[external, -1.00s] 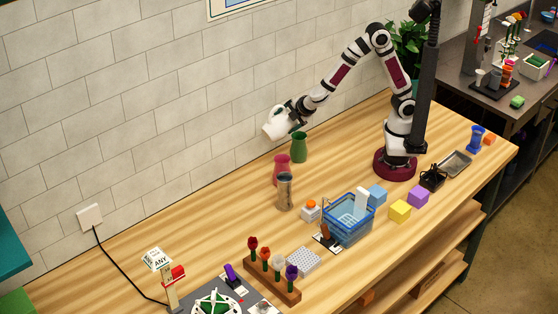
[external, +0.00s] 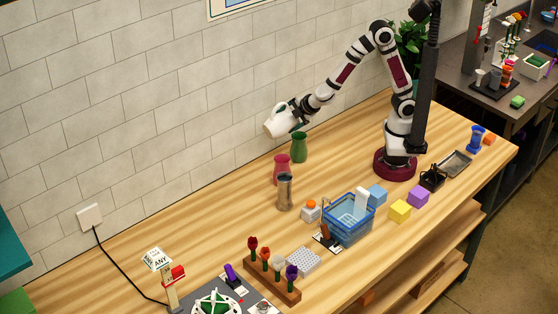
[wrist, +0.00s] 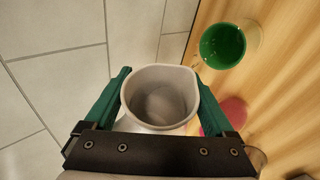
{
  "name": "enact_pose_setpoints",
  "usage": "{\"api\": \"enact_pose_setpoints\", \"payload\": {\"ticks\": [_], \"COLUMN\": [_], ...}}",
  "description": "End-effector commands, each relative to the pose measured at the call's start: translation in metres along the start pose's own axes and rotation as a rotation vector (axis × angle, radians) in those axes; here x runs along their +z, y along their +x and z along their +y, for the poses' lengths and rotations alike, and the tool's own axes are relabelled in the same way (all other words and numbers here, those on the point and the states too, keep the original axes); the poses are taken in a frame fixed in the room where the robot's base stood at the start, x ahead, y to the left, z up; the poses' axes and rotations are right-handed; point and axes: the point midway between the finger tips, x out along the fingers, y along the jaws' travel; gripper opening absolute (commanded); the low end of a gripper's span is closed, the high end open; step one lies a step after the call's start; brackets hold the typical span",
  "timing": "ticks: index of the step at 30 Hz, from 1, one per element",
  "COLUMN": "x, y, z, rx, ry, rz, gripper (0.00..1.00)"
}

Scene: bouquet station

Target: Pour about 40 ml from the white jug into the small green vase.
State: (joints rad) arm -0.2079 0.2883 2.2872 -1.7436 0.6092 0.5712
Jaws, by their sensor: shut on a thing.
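The white jug (external: 279,123) is held in the air by my gripper (external: 295,117), up near the tiled wall. It is tilted, less steeply than on its side, with its mouth toward the lower left. In the wrist view the jug (wrist: 160,95) sits between the two green fingers of my gripper (wrist: 162,100), and I look into its mouth. The green vase (external: 299,148) stands upright on the bench below and right of the jug. In the wrist view the vase (wrist: 222,45) is right of the jug, apart from it. I cannot tell the liquid level.
The bench left of the vases is clear.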

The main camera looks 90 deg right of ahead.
Motion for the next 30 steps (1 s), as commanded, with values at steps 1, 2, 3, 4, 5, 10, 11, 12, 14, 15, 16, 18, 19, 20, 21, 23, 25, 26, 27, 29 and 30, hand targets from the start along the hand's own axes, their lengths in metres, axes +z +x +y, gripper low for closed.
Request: {"api": "enact_pose_setpoints", "payload": {"ticks": [1,2,3,4,5,10,11,12,14,15,16,18,19,20,21,23,25,26,27,29,30], "x": [0.0003,0.0005,0.0010,0.0013,0.0017,0.0024,0.0015,0.0011,0.0004,-0.0002,0.0001,-0.0017,-0.0013,-0.0025,-0.0033,-0.0035,-0.0036,-0.0041,-0.0044,-0.0049,-0.0054], "y": [-0.0004,-0.0006,-0.0008,-0.0009,-0.0010,-0.0014,-0.0011,-0.0009,-0.0005,-0.0002,-0.0004,0.0001,0.0000,0.0002,0.0004,0.0004,0.0004,0.0005,0.0005,0.0006,0.0007], "z": [0.0005,0.0005,0.0002,0.0003,0.0004,0.0009,0.0011,0.0011,0.0014,0.0016,0.0016,0.0020,0.0020,0.0021,0.0023,0.0024,0.0025,0.0026,0.0026,0.0027,0.0028], "rx": [0.002,0.003,0.004,0.005,0.007,0.013,0.013,0.013,0.013,0.014,0.014,0.015,0.015,0.015,0.015,0.016,0.016,0.016,0.017,0.017,0.018], "ry": [0.003,0.005,0.010,0.011,0.014,0.025,0.025,0.025,0.026,0.026,0.027,0.028,0.028,0.029,0.029,0.030,0.031,0.032,0.032,0.033,0.034], "rz": [0.005,0.008,0.011,0.014,0.017,0.027,0.028,0.028,0.029,0.029,0.029,0.031,0.031,0.032,0.032,0.033,0.034,0.034,0.035,0.036,0.037], "gripper": [0.00,0.00,0.00,0.00,0.00,0.00,0.00,0.00,0.00,0.00,0.00,0.00,0.00,0.00,0.00,0.00,0.00,0.00,0.00,0.00,0.00]}}
